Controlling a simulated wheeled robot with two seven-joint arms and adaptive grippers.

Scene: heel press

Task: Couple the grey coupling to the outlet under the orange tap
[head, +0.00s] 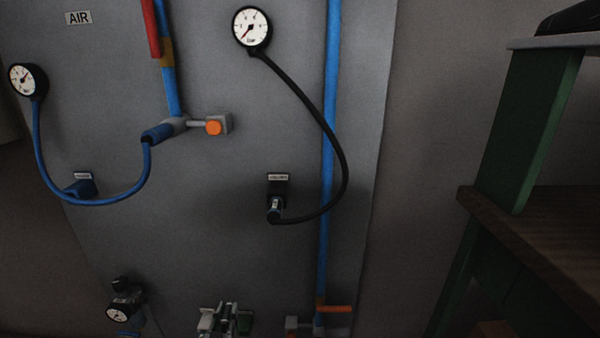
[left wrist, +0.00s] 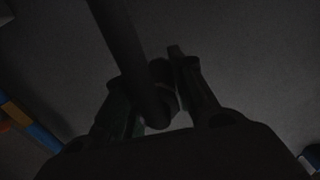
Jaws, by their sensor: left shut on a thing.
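My left gripper (head: 224,318) is at the bottom edge of the head view, in front of the grey panel. In the dark left wrist view its fingers (left wrist: 165,90) are shut on the end of a dark hose (left wrist: 125,45), on what looks like the grey coupling (left wrist: 162,72); its colour is hard to tell. The orange tap (head: 334,309) is on the right blue pipe, to the right of my gripper. The outlet (head: 318,329) below it is cut off by the frame edge. The coupling is apart from it. My right gripper is not in view.
A grey block (head: 292,325) sits between gripper and outlet. A black hose (head: 335,140) runs from a gauge to a holder (head: 278,185). A blue hose (head: 90,201) joins the left pipe's fitting. A small gauge unit (head: 120,302) is left; a green-legged bench (head: 530,130) is right.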

